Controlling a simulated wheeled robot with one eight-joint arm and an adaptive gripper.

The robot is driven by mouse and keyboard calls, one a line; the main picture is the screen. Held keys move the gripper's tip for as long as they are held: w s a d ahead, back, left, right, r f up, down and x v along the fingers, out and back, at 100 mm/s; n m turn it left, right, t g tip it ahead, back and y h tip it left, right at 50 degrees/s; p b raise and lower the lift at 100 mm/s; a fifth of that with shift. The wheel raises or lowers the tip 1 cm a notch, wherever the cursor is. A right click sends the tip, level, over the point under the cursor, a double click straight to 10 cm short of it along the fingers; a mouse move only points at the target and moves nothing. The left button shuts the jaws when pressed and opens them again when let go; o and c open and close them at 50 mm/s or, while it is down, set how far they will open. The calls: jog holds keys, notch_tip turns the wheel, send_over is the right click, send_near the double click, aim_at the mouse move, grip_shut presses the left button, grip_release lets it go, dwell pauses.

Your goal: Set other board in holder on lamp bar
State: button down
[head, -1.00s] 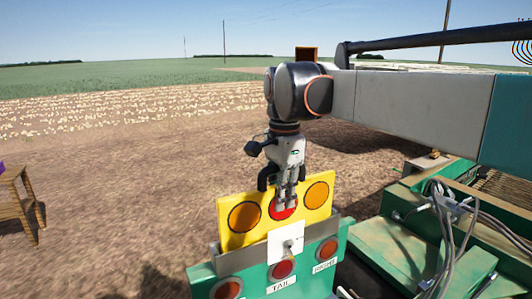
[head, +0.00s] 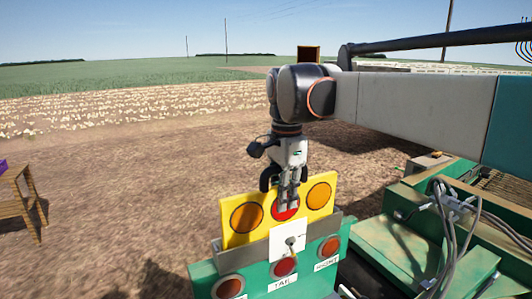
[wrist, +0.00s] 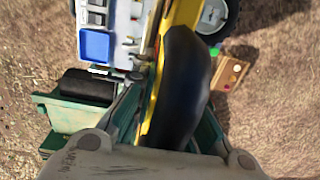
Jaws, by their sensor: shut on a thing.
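The yellow board (head: 318,183) has an amber disc at each side and a red disc in the middle. It stands upright in the grey holder (head: 340,222) on the green lamp bar (head: 338,272), with its lower part hidden behind the holder and a white plate. My gripper (head: 287,199) is shut on the board's top edge at the middle, in front of the red disc. In the wrist view the board (wrist: 184,12) shows edge-on beside a large dark finger (wrist: 180,85).
The lamp bar carries round lamps, with labels below. Green machinery with cables (head: 452,210) stands at the right. A wooden stand (head: 25,195) with something purple is at the far left. Bare soil lies between.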

jog(key=shift+s+f+b, duration=0.15)
jog(key=shift+f+b, duration=0.15)
jog(key=shift+f, duration=0.25)
jog(key=c, duration=1.5)
grip_release()
jog(key=shift+c, duration=0.2)
jog(key=o, duration=0.4)
jog(key=shift+r, duration=0.1)
jog(key=shift+r+p, duration=2.35)
jog(key=shift+r, duration=1.05)
